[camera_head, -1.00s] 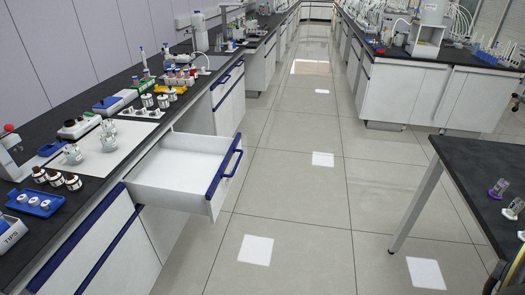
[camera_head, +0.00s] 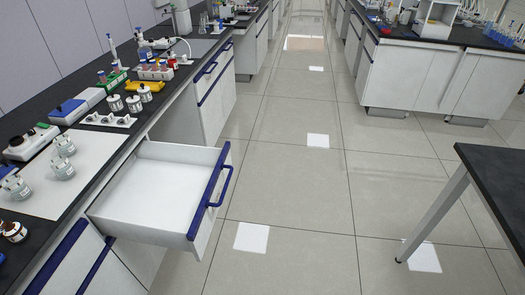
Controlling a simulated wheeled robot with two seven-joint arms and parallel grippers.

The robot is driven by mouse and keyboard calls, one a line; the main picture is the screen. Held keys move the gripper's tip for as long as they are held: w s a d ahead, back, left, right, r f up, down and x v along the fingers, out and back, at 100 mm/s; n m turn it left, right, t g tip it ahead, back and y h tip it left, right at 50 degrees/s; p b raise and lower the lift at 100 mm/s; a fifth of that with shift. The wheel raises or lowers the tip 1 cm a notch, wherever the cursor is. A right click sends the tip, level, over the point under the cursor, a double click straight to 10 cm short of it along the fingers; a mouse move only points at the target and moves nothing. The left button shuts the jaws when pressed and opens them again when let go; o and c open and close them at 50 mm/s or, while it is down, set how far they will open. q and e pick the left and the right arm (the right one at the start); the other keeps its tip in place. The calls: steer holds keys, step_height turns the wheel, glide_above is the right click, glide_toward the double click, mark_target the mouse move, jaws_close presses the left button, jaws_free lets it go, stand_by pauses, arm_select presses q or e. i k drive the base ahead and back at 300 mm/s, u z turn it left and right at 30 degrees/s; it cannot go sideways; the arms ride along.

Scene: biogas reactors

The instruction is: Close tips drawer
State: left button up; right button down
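An open drawer (camera_head: 150,193) sticks out from the left lab bench into the aisle. It has a white inside that looks empty, and a blue front edge with a blue handle (camera_head: 217,180) on its aisle side. No label is readable on the drawer, so I cannot tell from it whether it is the tips drawer. Neither of my grippers is in view.
The left bench top (camera_head: 62,222) holds glass bottles, small jars, racks and devices. A black table (camera_head: 498,175) with a light leg stands at the right. White cabinets (camera_head: 408,80) stand at the back right. The tiled aisle (camera_head: 300,180) between them is clear.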

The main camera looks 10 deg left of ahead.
mark_target(171, 196)
steer(key=u, duration=0.55)
steer(key=i, duration=1.05)
steer(key=u, duration=1.05)
